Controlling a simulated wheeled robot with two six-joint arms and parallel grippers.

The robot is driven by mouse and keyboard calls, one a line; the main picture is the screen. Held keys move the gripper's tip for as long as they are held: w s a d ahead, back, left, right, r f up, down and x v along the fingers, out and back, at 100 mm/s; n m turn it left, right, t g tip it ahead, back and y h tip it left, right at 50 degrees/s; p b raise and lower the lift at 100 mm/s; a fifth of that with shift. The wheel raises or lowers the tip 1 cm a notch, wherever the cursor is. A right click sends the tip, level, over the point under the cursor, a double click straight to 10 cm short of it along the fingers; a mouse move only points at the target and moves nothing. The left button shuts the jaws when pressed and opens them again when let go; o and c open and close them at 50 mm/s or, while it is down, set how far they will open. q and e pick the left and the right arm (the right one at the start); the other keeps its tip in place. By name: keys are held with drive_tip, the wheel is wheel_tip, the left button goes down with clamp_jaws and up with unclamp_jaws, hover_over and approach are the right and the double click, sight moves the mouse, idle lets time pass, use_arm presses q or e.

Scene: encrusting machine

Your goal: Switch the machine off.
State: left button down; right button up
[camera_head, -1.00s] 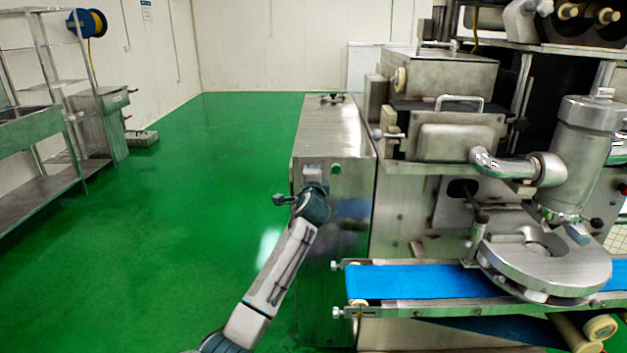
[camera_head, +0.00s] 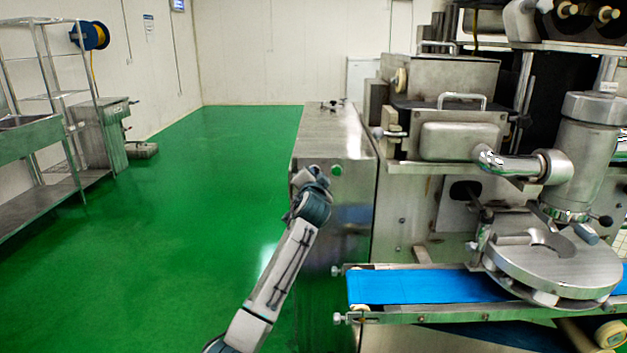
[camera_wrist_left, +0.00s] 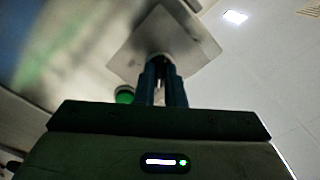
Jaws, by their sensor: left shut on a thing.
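The machine's grey metal cabinet (camera_head: 338,135) stands in the middle of the head view, with a green button (camera_head: 337,170) on its front. My left gripper (camera_wrist_left: 162,68) is at the cabinet front, just left of that button. In the left wrist view its two fingers are shut on a dark rotary switch (camera_wrist_left: 160,58), which sits on a square grey plate (camera_wrist_left: 185,36). The green button (camera_wrist_left: 124,94) shows just left of the fingers. In the head view my wrist hides the switch, so its setting cannot be read. My right gripper is not in view.
A blue conveyor belt (camera_head: 425,286) and a round metal unit (camera_head: 553,265) stand to the right of my left arm. A metal shelf rack (camera_head: 60,95) and sink (camera_head: 28,138) stand at the far left. The green floor between is clear.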

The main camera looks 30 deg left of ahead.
use_arm(q)
drive_tip(key=shift+f, duration=0.1)
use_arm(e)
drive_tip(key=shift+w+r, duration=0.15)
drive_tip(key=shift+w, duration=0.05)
use_arm(q)
drive_tip(key=c, duration=1.5)
unclamp_jaws()
